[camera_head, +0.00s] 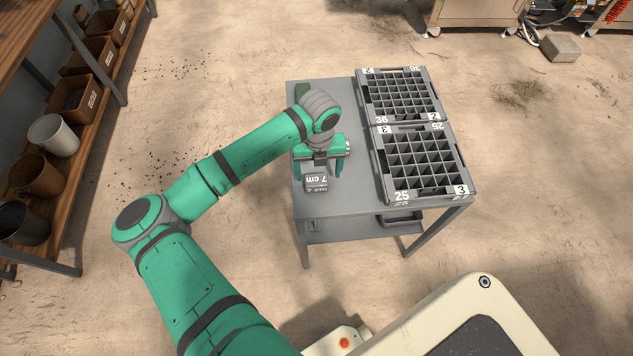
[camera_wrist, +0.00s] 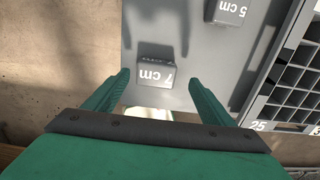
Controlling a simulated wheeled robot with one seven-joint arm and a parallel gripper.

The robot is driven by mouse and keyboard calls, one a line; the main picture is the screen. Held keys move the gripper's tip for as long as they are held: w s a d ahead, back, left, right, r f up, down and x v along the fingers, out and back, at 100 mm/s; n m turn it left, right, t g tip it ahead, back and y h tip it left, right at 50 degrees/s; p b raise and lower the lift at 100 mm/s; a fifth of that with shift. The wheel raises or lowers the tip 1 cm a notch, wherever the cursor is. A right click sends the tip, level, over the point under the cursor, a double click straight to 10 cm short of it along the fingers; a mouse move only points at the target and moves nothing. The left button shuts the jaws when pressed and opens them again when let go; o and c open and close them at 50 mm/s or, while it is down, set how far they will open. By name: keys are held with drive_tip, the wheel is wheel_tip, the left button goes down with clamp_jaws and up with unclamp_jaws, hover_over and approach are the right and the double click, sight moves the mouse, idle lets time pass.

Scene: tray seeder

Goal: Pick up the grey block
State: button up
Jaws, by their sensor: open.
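A grey block marked "7 cm" (camera_head: 317,184) sits on the grey table near its front left part. In the wrist view the same block (camera_wrist: 155,72) lies ahead of my fingers, its label upside down. My gripper (camera_head: 320,160) points down just behind the block as seen from the head. In the wrist view the fingers of my gripper (camera_wrist: 159,78) are apart, one to each side of the block's line, with nothing visibly held. A second grey block marked "5 cm" (camera_wrist: 230,10) lies farther back and to the right; my gripper mostly hides it in the head view.
Two seed trays with many cells stand on the table's right side, a near one marked 25 (camera_head: 427,162) and a far one marked 36 (camera_head: 400,96). Bare table (camera_head: 345,205) lies in front.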

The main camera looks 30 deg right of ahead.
sight(316, 179)
drive_tip(key=f, duration=0.5)
drive_tip(key=shift+a, duration=0.35)
drive_tip(key=c, duration=1.3)
drive_tip(key=shift+r, duration=0.1)
drive_tip(key=shift+r, duration=0.65)
drive_tip(key=s+d+r, duration=0.2)
drive_tip(key=s+r, duration=0.2)
drive_tip(key=s+d+r, duration=0.1)
drive_tip(key=s+r, duration=0.2)
drive_tip(key=s, duration=0.1)
drive_tip(key=s+d+r, duration=0.2)
drive_tip(key=s+r, duration=0.2)
drive_tip(key=shift+s+d+r, duration=0.35)
drive_tip(key=shift+s, duration=0.05)
